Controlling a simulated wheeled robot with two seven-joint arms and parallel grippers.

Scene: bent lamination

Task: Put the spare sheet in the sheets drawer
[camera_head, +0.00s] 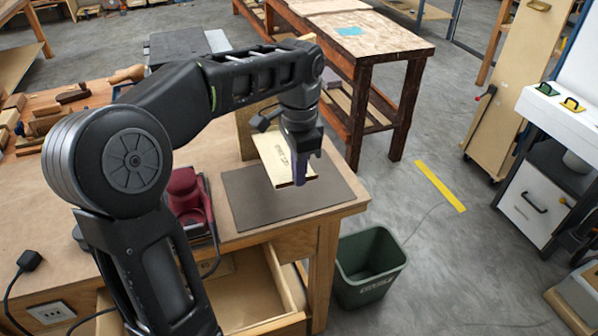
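A pale, lettered sheet (276,153) shows over a dark grey mat (262,205) at the bench's right end. It looks roughly level; I cannot tell whether it rests on the mat or is raised. My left gripper (303,178) points down at the sheet's right edge and overlaps it in the picture. Its fingers are seen nearly edge-on, so its grip on the sheet is unclear. My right gripper is not in view.
A dark red tool (186,192) stands left of the mat. Wooden hand tools (48,121) lie farther left on the bench. A green bin (383,284) is on the floor right of the drawer. Another bench (395,42) stands behind; open floor lies to the right.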

